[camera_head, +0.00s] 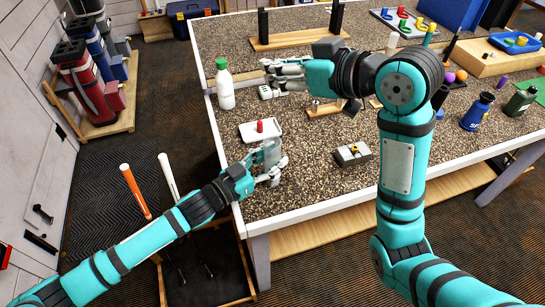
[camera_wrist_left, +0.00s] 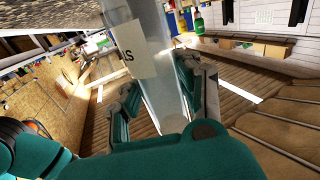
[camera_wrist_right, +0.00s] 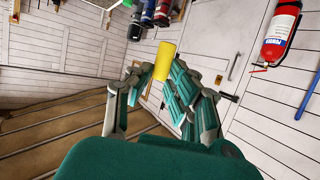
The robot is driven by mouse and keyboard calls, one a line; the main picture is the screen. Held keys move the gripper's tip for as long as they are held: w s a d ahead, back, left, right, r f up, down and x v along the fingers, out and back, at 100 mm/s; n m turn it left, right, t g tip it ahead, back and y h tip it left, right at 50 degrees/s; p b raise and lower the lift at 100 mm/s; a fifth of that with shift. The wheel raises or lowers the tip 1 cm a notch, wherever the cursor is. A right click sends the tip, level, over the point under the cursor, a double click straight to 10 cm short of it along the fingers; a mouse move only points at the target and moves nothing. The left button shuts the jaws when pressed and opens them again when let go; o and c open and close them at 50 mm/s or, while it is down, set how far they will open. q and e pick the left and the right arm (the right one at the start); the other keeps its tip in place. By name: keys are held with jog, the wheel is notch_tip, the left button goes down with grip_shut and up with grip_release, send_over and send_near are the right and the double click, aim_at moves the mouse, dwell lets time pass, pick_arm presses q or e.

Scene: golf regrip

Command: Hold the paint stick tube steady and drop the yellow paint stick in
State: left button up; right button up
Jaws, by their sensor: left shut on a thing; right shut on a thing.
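My left gripper (camera_head: 270,165) is at the table's near left part. It is shut on a clear tube (camera_head: 271,150), which shows large in the left wrist view (camera_wrist_left: 158,75) with a pale label. My right gripper (camera_head: 277,76) is farther back over the table, beside the white bottle. It is shut on the yellow paint stick (camera_wrist_right: 162,62), which shows between its fingers in the right wrist view. I cannot make out this stick in the head view. The two grippers are well apart, and the stick is apart from the tube.
A white tray (camera_head: 246,135) with a red stick (camera_head: 260,126) lies just behind my left gripper. A white bottle (camera_head: 224,85) with a green cap stands at the left edge. The front middle tabletop is clear.

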jog(key=f+n+g, duration=0.1)
jog(key=f, duration=0.2)
jog(key=f+n+g+y, duration=0.1)
jog(key=f, duration=0.2)
jog(key=f+n+g+y, duration=0.1)
jog(key=f, duration=0.3)
jog(key=shift+w+d, duration=0.2)
jog(key=shift+f, duration=2.95)
jog(key=o, duration=0.8)
